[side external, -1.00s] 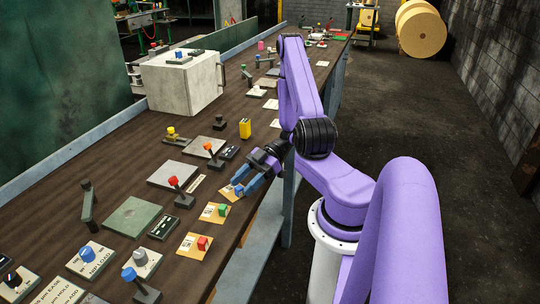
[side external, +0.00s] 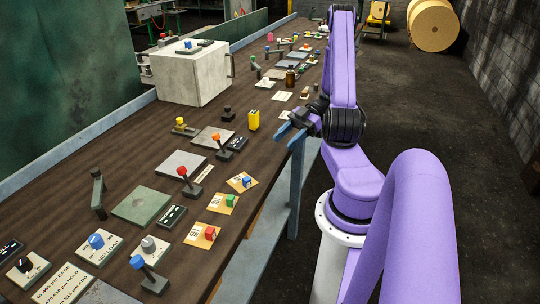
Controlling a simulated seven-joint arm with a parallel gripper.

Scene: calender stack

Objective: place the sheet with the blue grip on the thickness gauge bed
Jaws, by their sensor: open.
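The sheet with the blue grip (side external: 241,181) lies on the near edge of the long dark bench, a tan card with a small blue block on it. My gripper (side external: 289,135) is open and empty, beyond and to the right of this sheet, apart from it at the bench's edge. Flat beds lie left of the sheets: a greenish plate (side external: 142,206), a grey plate (side external: 182,164) and another grey plate (side external: 212,138). I cannot tell which is the thickness gauge bed; the labels are too small to read.
Similar sheets with a green grip (side external: 222,203) and a red grip (side external: 202,235) lie nearer. Levers with red (side external: 183,171), orange (side external: 216,137) and blue (side external: 137,262) knobs stand upright. A yellow block (side external: 253,120) and a large pale box (side external: 190,73) stand farther back.

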